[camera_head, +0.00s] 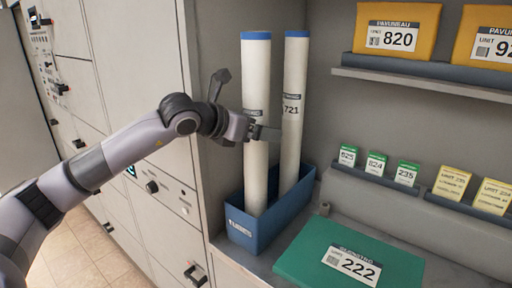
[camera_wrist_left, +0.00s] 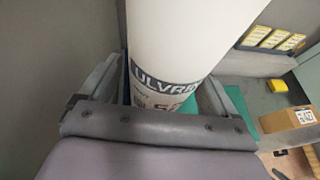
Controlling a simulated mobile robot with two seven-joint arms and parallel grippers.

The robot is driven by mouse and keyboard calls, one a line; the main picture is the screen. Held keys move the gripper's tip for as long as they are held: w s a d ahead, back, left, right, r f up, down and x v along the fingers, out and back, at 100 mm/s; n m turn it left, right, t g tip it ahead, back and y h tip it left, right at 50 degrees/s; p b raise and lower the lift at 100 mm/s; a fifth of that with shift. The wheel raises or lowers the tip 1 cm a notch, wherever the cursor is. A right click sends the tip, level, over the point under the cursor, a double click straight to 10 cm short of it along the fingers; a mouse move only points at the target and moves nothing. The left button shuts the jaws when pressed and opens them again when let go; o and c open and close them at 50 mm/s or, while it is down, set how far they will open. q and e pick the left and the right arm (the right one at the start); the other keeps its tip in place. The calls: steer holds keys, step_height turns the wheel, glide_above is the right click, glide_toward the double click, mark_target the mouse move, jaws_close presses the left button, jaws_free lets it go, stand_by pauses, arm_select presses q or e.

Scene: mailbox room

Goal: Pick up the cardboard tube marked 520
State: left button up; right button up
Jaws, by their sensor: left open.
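A tall white cardboard tube with a blue cap (camera_head: 256,75) stands in the blue bin. Its label is mostly hidden by my gripper in the head view. In the wrist view the tube (camera_wrist_left: 195,35) shows a label with a first digit that looks like 5; the rest is hidden. My left gripper (camera_head: 262,132) is open at about the tube's mid-height, with its fingers on either side of the tube. A second blue-capped tube marked 721 (camera_head: 293,110) stands just to the right. My right gripper is not in view.
The blue bin (camera_head: 240,228) holds both tubes on the counter. A green parcel marked 222 (camera_head: 310,252) lies to its right. Small green-topped boxes (camera_head: 376,164) and yellow boxes (camera_head: 452,182) stand behind. Orange parcels (camera_head: 392,28) rest on an upper shelf. Grey lockers (camera_head: 135,60) line the left.

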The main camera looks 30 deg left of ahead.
arm_select(q)
steer(key=shift+w, duration=0.1)
steer(key=c, duration=1.6)
steer(key=shift+r, duration=0.15)
